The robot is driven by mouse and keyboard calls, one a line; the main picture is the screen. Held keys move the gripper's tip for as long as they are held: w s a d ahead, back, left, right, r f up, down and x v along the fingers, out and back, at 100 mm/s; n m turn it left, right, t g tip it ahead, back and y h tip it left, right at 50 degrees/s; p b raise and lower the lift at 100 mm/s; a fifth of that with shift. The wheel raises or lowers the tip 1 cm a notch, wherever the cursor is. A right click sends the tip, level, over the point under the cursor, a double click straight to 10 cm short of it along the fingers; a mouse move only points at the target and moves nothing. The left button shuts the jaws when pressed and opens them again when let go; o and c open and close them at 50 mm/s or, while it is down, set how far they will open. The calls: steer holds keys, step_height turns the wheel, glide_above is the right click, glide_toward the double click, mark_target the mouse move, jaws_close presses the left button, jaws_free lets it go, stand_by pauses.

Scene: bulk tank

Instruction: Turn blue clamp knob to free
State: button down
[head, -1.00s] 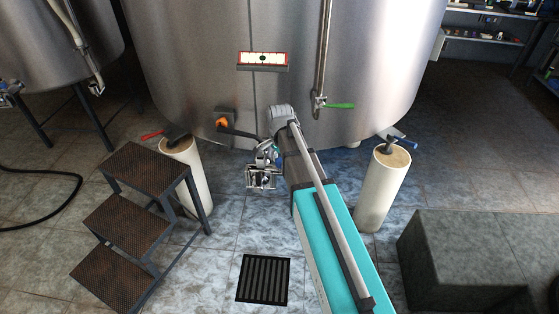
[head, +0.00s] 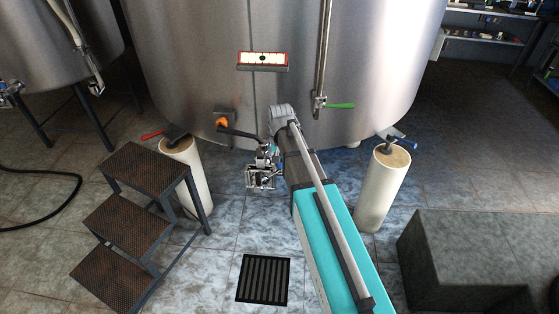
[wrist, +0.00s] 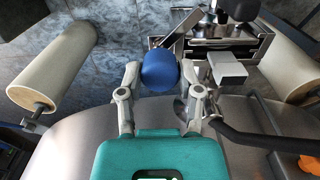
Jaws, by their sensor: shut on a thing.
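The blue clamp knob (wrist: 160,72) is round and shows in the middle of the wrist view. My gripper (wrist: 160,84) has one finger on each side of it and is shut on it. Beside it to the right is a metal clamp assembly (wrist: 212,46) with a plain light block (wrist: 228,69) in front. In the head view, the metal assembly (head: 260,178) stands low in front of the large tank, at the end of my arm. There the knob is mostly hidden and too small to read its turn.
The steel tank (head: 200,70) rises close behind. A dark pipe with an orange cap (head: 222,122) runs near the clamp. Steps (head: 135,220) stand at left, white tank legs (head: 383,190) on both sides. A grey block (head: 470,255) sits at right. Floor around the drain (head: 263,279) is clear.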

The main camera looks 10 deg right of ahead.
steer(key=n, duration=0.4)
steer(key=shift+n, duration=0.3)
steer(key=n, duration=0.4)
stand_by(0.4)
steer(key=shift+c, duration=1.3)
jaws_free()
